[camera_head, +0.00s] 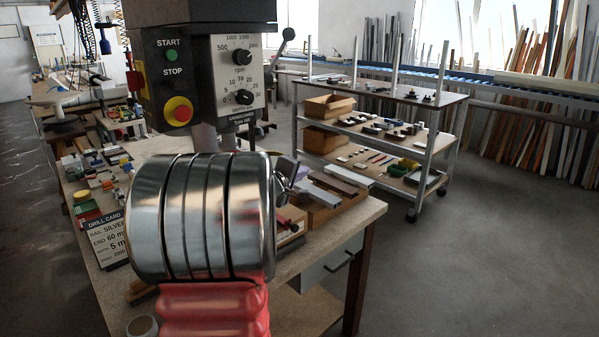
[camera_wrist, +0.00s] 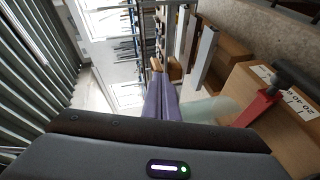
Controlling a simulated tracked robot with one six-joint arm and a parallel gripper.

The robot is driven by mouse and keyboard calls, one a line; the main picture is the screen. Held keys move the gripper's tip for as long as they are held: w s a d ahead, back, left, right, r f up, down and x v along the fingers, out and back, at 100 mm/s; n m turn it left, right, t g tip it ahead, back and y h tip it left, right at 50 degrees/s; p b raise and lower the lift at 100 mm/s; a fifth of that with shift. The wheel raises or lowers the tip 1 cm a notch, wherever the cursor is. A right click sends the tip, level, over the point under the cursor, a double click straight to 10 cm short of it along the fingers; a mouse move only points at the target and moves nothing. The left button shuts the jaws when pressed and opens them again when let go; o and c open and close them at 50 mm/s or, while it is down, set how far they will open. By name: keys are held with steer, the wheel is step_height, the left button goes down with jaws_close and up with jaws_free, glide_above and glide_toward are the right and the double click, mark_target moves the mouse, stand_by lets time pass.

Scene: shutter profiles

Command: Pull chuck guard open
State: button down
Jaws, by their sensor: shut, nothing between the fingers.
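The drill machine's dark head (camera_head: 196,75) stands in the upper middle of the head view, with START and STOP buttons and two dials. My silver and red arm hides the area below it, so I cannot make out the chuck or the guard there. In the wrist view, a pale translucent piece (camera_wrist: 208,110), perhaps the chuck guard, lies right of my fingers.
The bench (camera_head: 350,225) holds a drill card (camera_head: 108,238), small coloured parts and a wooden tray (camera_head: 325,210). In the wrist view, a red-and-black handle (camera_wrist: 262,104) sits by a wooden block at right. A wheeled shelf cart (camera_head: 440,150) stands behind. The floor at right is clear.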

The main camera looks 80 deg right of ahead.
steer(key=shift+s+a+r, duration=0.2)
steer(key=shift+s+a, duration=0.25)
steer(key=shift+a, duration=0.35)
steer(key=shift+s+a+r, duration=0.15)
steer(key=shift+s+a, duration=0.25)
steer(key=shift+a, duration=0.4)
steer(key=shift+s+a+r, duration=0.2)
steer(key=shift+s+a, duration=0.25)
steer(key=shift+a, duration=0.35)
steer(key=w+a+t+y, duration=0.3)
steer(key=w+a+t, duration=0.2)
steer(key=w+a, duration=2)
steer(key=w+a+f+n+t+y, duration=0.1)
steer(key=a+y, duration=0.3)
steer(key=a, duration=0.9)
steer(key=w+a+f+n+t+y, duration=0.1)
steer(key=a+f+n+t+y, duration=0.1)
steer(key=a, duration=1.2)
steer(key=w+a+f+n+t+y, duration=0.1)
steer(key=a+f+y, duration=0.4)
steer(key=a, duration=0.8)
steer(key=shift+w+a+f+n+t+y, duration=0.15)
steer(key=shift+w+a+n+t+y, duration=0.2)
steer(key=shift+n+t, duration=0.65)
